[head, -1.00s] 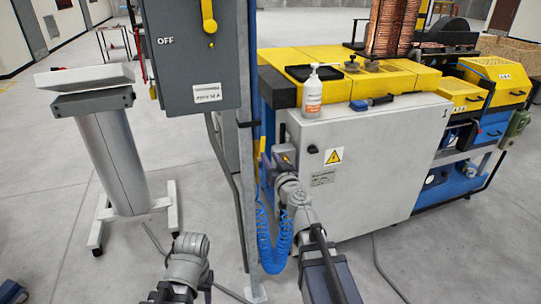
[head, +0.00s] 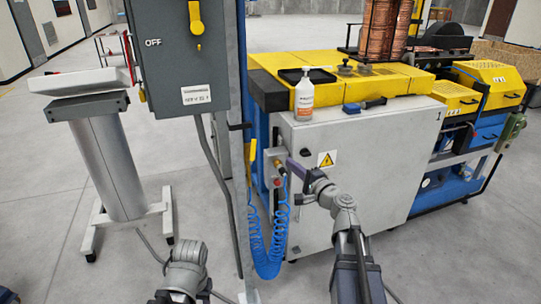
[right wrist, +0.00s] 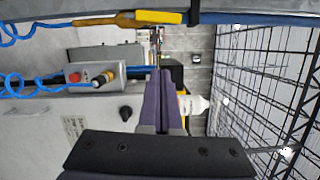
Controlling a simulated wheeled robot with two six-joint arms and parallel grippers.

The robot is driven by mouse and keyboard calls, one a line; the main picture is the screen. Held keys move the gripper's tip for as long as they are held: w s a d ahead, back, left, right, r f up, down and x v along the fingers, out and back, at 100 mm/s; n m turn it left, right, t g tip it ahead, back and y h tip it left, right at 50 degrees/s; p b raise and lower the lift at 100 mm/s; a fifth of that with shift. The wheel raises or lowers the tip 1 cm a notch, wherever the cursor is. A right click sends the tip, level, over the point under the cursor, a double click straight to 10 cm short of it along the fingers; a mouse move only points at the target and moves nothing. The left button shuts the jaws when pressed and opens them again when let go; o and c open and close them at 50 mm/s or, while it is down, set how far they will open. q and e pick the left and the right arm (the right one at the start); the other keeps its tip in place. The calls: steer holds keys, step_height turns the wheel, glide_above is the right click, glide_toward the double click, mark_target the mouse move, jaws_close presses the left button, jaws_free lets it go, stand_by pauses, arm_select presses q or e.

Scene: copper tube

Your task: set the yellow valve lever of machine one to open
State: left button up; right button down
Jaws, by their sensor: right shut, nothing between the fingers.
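Machine one is the white cabinet (head: 390,170) marked 1 with a yellow top. A small grey box with a brass valve fitting (head: 279,167) is on its left side. In the right wrist view the fitting (right wrist: 103,77) shows beside a red button. A long yellow handle (head: 253,152) hangs just left of it, and it also shows in the right wrist view (right wrist: 130,19). I cannot tell which yellow part is the valve lever, nor its setting. My right gripper (head: 291,168) is shut and empty, just right of the fitting and apparently apart from it. My left gripper is not visible.
A blue coiled hose (head: 268,245) hangs below the fitting. A grey post (head: 239,190) stands left of it. The grey switch box (head: 180,60) reads OFF and has a yellow handle (head: 196,20). A white bottle (head: 304,97) stands on the machine's edge. Open floor lies in front.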

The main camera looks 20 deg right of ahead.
mark_target(255, 148)
steer(key=w+a, duration=0.6)
steer(key=w, duration=0.3)
steer(key=shift+w+a+r+p, duration=0.2)
steer(key=shift+a+r+p, duration=0.15)
steer(key=shift+p, duration=0.05)
steer(key=shift+a+r+n+p, duration=0.2)
steer(key=shift+a+n+p, duration=0.15)
steer(key=shift+a+n, duration=0.1)
steer(key=shift+a+r+n+p, duration=0.15)
steer(key=shift+a+n+p, duration=0.2)
steer(key=shift+a+n, duration=0.1)
steer(key=shift+s+f, duration=0.1)
